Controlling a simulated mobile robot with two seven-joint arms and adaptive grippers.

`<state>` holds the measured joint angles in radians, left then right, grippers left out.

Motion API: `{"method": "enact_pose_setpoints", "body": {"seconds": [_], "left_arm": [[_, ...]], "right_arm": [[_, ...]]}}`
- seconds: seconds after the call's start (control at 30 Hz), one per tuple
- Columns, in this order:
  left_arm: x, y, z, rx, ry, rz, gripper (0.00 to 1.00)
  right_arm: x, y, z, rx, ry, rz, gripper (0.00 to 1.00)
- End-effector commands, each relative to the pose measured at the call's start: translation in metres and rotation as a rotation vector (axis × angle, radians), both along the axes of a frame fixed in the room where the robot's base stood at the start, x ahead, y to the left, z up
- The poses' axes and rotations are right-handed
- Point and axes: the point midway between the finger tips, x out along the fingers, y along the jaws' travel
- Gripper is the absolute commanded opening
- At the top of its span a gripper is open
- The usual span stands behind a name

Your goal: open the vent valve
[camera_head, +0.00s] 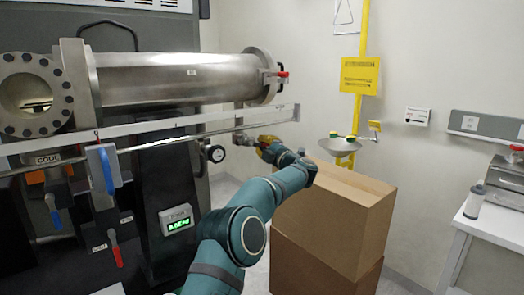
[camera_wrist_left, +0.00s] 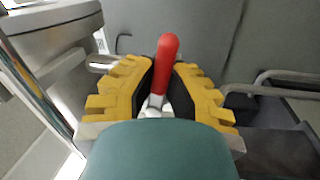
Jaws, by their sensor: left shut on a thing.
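My left gripper (camera_head: 265,143) has yellow fingers and is at the end of the metal pipe under the right end of the large steel cylinder (camera_head: 180,78). In the left wrist view, the gripper (camera_wrist_left: 162,82) is shut on a red valve handle (camera_wrist_left: 168,55), with one yellow finger on each side. The handle's metal stem (camera_wrist_left: 153,106) shows below it, and the valve body is mostly hidden behind the gripper. In the head view the held handle is hidden by the gripper. My right gripper is not in view.
Another red handle (camera_head: 282,74) is on the cylinder's end flange. A blue handle (camera_head: 103,168) and a red lever (camera_head: 115,248) are at the left. A round gauge (camera_head: 215,154) is left of the gripper. Stacked cardboard boxes (camera_head: 335,215) stand right of my arm.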

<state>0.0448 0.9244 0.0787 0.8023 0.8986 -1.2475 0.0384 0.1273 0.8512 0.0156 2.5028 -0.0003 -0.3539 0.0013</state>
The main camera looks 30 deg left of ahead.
Motion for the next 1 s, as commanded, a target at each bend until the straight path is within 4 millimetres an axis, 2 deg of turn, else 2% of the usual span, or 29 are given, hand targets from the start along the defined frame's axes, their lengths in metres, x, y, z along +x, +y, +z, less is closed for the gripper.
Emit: {"method": "enact_pose_setpoints", "body": {"seconds": [0.4,1.0], "left_arm": [[0.001,-0.001,0.008,-0.09,-0.213,-0.001,0.0],[0.0,-0.002,0.013,-0.106,-0.26,-0.002,0.0]], "right_arm": [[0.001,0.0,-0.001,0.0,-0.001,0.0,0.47],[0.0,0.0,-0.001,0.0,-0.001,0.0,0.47]]}}
